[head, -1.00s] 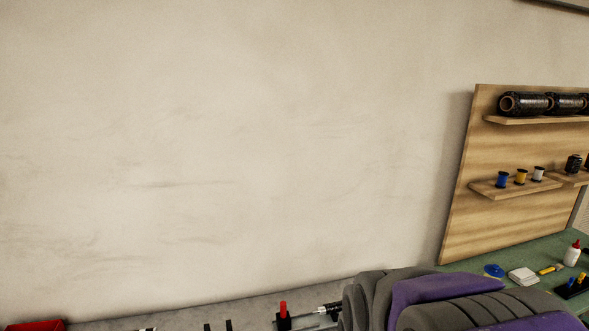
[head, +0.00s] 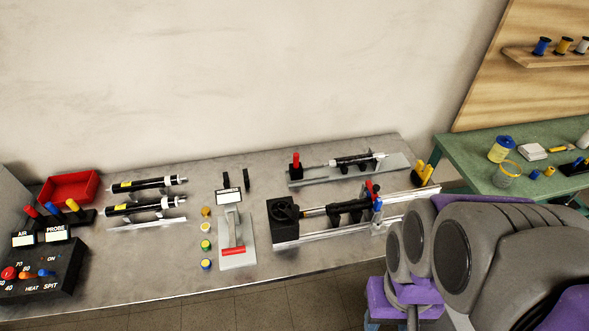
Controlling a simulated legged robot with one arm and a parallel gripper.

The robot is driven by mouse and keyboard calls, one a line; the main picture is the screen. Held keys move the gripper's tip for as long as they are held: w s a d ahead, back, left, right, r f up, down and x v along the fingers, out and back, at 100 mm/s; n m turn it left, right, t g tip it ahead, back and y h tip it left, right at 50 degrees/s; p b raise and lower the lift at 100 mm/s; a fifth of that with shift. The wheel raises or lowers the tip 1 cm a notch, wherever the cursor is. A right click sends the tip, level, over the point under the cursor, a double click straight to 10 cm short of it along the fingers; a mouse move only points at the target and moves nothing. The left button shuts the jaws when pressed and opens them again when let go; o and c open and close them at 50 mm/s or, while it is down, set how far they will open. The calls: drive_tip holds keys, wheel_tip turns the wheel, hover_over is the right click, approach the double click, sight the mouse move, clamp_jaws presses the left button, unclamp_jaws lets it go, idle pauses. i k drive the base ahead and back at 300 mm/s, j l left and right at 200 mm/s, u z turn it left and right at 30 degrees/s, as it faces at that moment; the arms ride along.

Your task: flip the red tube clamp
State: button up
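Several red parts show on the grey bench in the head view, and I cannot tell for sure which one is the red tube clamp. A small red lever (head: 370,187) stands beside a blue one (head: 378,205) on the front rail fixture (head: 290,240), near the right end of its tube. An upright red handle (head: 296,160) stands on a black block at the left end of the rear rail. A red bar (head: 233,251) lies across a grey plate. My arm fills the lower right, right of the front fixture. My gripper does not show.
Black syringe-like tubes (head: 148,184) rest on stands at the left, with a red bin (head: 70,187) behind. A black control box (head: 45,272) sits at front left. A green table (head: 460,160) with a yellow jar (head: 501,149) stands at the right.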

sight(373, 190)
drive_tip(key=i+l+u, duration=0.2)
drive_tip(key=u, duration=0.3)
drive_tip(key=i+l+u, duration=0.2)
drive_tip(key=u, duration=0.25)
